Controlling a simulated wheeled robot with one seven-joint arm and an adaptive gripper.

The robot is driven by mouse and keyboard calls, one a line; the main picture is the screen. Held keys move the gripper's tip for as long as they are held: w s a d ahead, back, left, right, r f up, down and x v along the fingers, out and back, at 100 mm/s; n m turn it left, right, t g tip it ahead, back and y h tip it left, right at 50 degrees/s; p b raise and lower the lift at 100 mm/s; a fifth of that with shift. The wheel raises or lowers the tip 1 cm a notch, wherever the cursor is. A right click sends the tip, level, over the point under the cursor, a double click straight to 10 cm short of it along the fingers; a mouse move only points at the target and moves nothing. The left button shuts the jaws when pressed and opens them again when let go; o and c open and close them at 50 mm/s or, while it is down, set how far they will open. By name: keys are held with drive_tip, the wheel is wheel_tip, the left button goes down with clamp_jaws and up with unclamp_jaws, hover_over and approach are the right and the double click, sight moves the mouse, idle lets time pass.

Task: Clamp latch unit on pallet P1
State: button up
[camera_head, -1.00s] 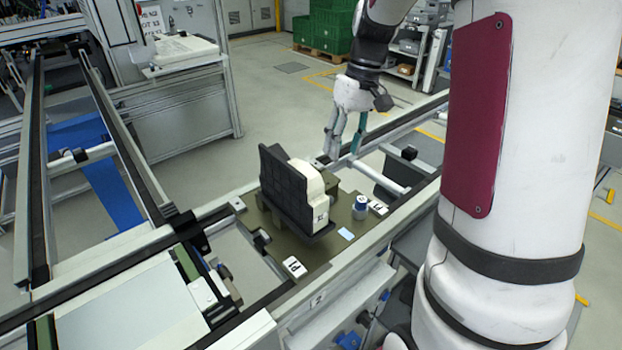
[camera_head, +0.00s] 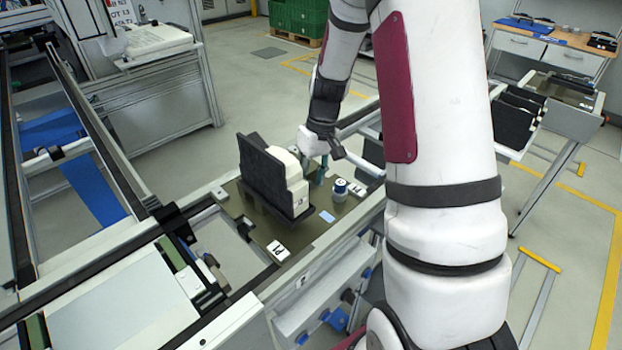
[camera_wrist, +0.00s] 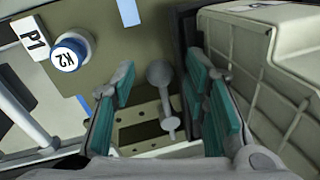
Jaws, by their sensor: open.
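A cream unit (camera_head: 293,186) stands upright against a black angled plate (camera_head: 262,165) on the olive pallet (camera_head: 240,205). A grey lever with a round knob (camera_wrist: 159,73) shows between the two teal-padded fingers of my gripper (camera_wrist: 160,88). My gripper is open, with no contact visible on the lever. In the head view it is just behind the unit, and its fingers (camera_head: 322,170) are partly hidden.
Conveyor rails (camera_head: 105,165) run at the left. A bench (camera_head: 555,50) is at the right.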

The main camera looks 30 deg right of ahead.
drive_tip(key=shift+f, duration=0.15)
drive_tip(key=shift+c, duration=0.2)
clamp_jaws()
